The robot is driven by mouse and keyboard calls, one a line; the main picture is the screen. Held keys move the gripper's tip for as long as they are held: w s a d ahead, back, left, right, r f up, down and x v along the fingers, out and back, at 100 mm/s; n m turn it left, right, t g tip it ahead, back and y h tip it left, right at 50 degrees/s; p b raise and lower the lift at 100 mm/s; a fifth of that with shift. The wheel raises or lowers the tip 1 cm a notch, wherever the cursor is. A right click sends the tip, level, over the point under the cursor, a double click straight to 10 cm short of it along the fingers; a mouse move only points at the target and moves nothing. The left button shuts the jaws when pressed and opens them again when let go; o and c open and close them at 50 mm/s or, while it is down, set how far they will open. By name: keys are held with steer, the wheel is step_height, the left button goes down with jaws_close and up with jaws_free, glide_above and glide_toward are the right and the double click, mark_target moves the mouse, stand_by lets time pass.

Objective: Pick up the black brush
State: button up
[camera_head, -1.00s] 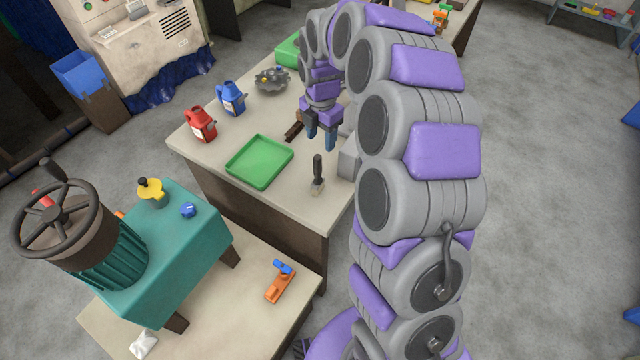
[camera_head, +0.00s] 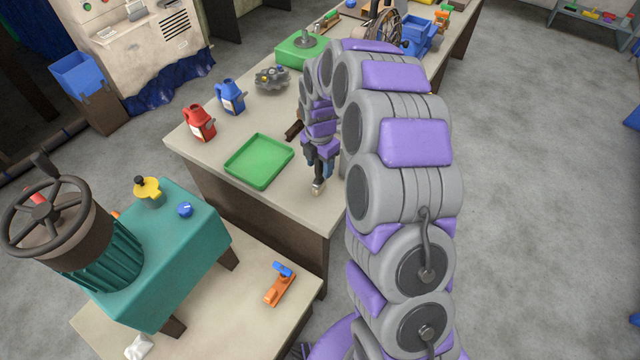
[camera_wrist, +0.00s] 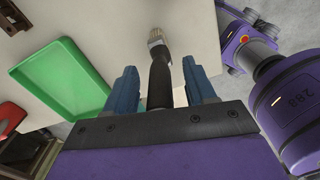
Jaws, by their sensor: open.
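The black brush (camera_wrist: 158,75) lies or stands on the pale workbench, its dark handle between my gripper's two blue fingers in the wrist view. Its light bristle end (camera_wrist: 155,36) points away from the gripper. In the head view only the brush's lower end (camera_head: 318,188) shows below my gripper (camera_head: 321,168); the rest is hidden by it. My gripper (camera_wrist: 158,88) is open, with a visible gap between each finger and the handle.
A green tray (camera_head: 259,161) sits on the workbench just left of the brush. A red jug (camera_head: 200,123) and a blue jug (camera_head: 230,97) stand farther back. A dark brown object (camera_head: 294,129) lies behind the gripper. The bench's front edge is close to the brush.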

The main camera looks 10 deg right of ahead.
steer(key=shift+a, duration=0.4)
steer(key=shift+c, duration=0.4)
steer(key=shift+d, duration=0.4)
steer(key=c, duration=0.6)
jaws_close()
steer(key=shift+a, duration=0.25)
steer(key=shift+r, duration=0.1)
